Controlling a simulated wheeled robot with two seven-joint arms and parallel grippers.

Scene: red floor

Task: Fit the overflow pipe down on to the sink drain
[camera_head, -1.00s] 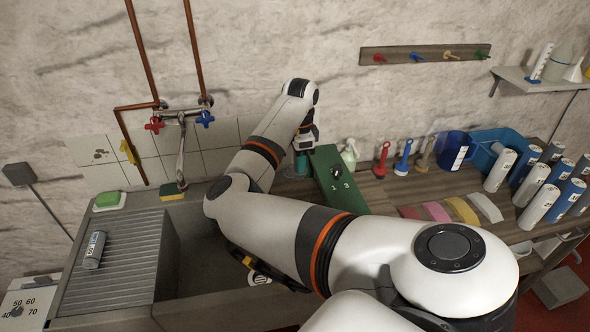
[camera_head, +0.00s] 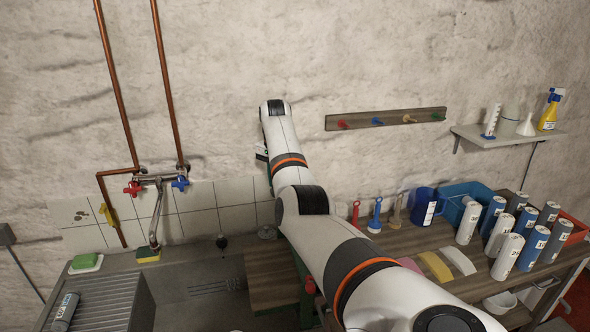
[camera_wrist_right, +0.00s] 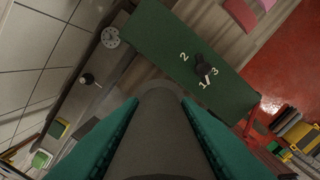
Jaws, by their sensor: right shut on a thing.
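The overflow pipe (camera_wrist_right: 160,125) is a dark grey tube in the right wrist view, clamped between the teal pads of my right gripper (camera_wrist_right: 160,115). In the head view my right gripper (camera_head: 262,153) is up near the wall above the tiles, mostly hidden behind my arm, and the pipe cannot be made out there. The grey sink (camera_head: 205,290) lies below and left of it. I cannot make out the drain in the sink floor. My left gripper is not in view.
On the back ledge are a black knobbed piece (camera_head: 222,242) and a round grey disc (camera_head: 267,232). A swivel tap (camera_head: 155,225) stands at left. A green numbered panel (camera_wrist_right: 170,40) is beside the ledge. Bottles (camera_head: 500,235) crowd the bench at right.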

